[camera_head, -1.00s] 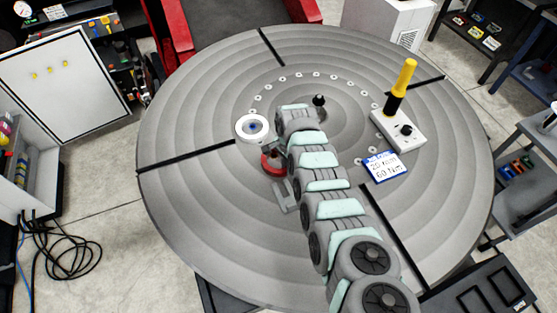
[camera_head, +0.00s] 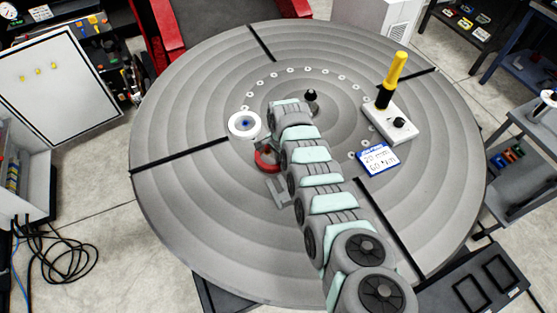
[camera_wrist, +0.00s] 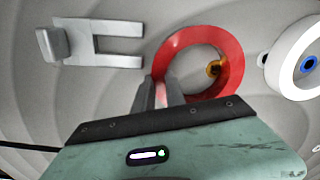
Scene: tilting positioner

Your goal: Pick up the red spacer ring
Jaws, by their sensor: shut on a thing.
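The red spacer ring (camera_head: 263,164) is partly hidden by my arm in the head view, left of it over the round table (camera_head: 195,200). In the wrist view the red spacer ring (camera_wrist: 231,55) is seen whole except where my fingers cover its near left side. My gripper (camera_wrist: 166,90) is shut on the ring's wall there. An orange-brown round part shows through the ring's opening. I cannot tell whether the ring touches the table.
A white ring with a blue centre (camera_head: 244,124) stands close behind the red ring. A grey forked bracket (camera_head: 279,191) lies in front of it. A box with a yellow-topped post (camera_head: 390,122) and a lettered card (camera_head: 379,160) are at right. The table's left side is clear.

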